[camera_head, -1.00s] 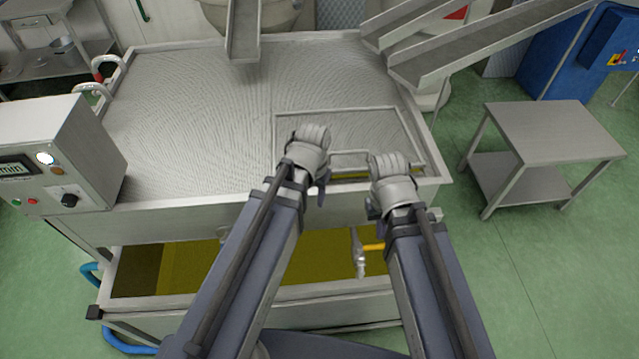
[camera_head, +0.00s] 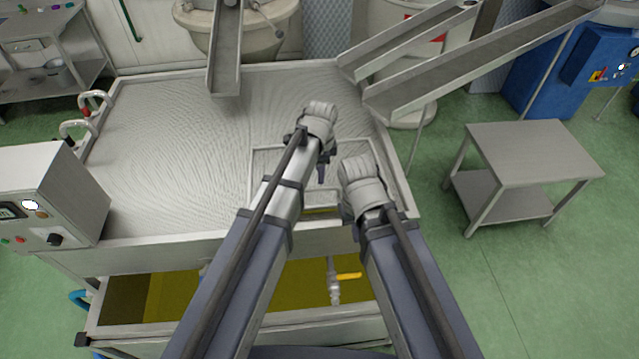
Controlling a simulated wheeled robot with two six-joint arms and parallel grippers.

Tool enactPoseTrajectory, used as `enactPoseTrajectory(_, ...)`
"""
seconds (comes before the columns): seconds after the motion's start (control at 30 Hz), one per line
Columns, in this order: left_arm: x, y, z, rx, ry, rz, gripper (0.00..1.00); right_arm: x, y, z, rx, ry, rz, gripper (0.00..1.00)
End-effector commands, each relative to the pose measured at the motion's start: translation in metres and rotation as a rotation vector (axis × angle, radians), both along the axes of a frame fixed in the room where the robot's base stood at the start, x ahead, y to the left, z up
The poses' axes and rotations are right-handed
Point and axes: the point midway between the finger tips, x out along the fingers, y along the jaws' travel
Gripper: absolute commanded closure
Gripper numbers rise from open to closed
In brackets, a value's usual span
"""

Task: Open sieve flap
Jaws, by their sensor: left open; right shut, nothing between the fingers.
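The sieve flap (camera_head: 268,155) is a framed rectangle of mesh at the front right of the large sieve top (camera_head: 170,150). Both my arms cover part of it. A strip of yellow shows at its front edge, between my arms. How far the flap is raised is hard to tell. My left gripper (camera_head: 320,115) is open, over the far edge of the flap in the picture. My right gripper (camera_head: 360,175) is shut and empty, lower and to the right, in front of the flap's right part. The fingertips are largely hidden, so contact cannot be told.
A control box (camera_head: 50,195) stands at the left. A tank with yellow liquid (camera_head: 170,298) and a yellow-handled tap (camera_head: 347,276) lie below the sieve. Metal chutes (camera_head: 400,95) slope in at the back right. A steel side table (camera_head: 530,150) stands right, with green floor around it.

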Motion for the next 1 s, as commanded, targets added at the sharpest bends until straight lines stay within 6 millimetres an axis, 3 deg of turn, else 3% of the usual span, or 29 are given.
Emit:
enactPoseTrajectory(0.6, 0.007, 0.002, -0.070, 0.000, 0.000, 0.002, 0.55, 0.001, 0.000, -0.070, 0.001, -0.003, -0.004, 1.00)
enactPoseTrajectory(1.0, 0.008, 0.002, -0.073, 0.000, 0.000, 0.002, 0.55, 0.001, 0.000, -0.073, 0.000, -0.003, -0.003, 1.00)
